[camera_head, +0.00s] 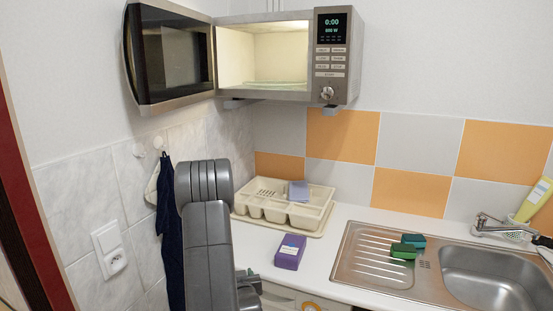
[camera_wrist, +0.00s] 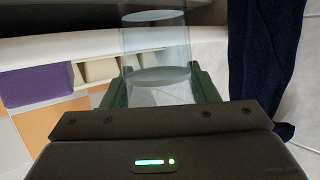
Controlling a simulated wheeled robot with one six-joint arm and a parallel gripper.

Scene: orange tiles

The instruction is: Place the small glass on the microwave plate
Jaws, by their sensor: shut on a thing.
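The small glass (camera_wrist: 155,45) is clear and shows in the wrist view between the two green fingers of my gripper (camera_wrist: 161,88). My gripper is shut on it. In the head view my grey arm stands in front of the counter, and the glass cannot be made out there. The microwave (camera_head: 337,60) hangs on the wall at the top with its door (camera_head: 170,60) swung open to the left. Its lit inside is open to view. The microwave plate (camera_head: 280,83) lies on its floor as a thin, pale glass edge. My gripper is away from the microwave.
Sponges (camera_head: 404,251) lie by the sink (camera_head: 490,275). A dark cloth (camera_head: 170,235) hangs on the left wall.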

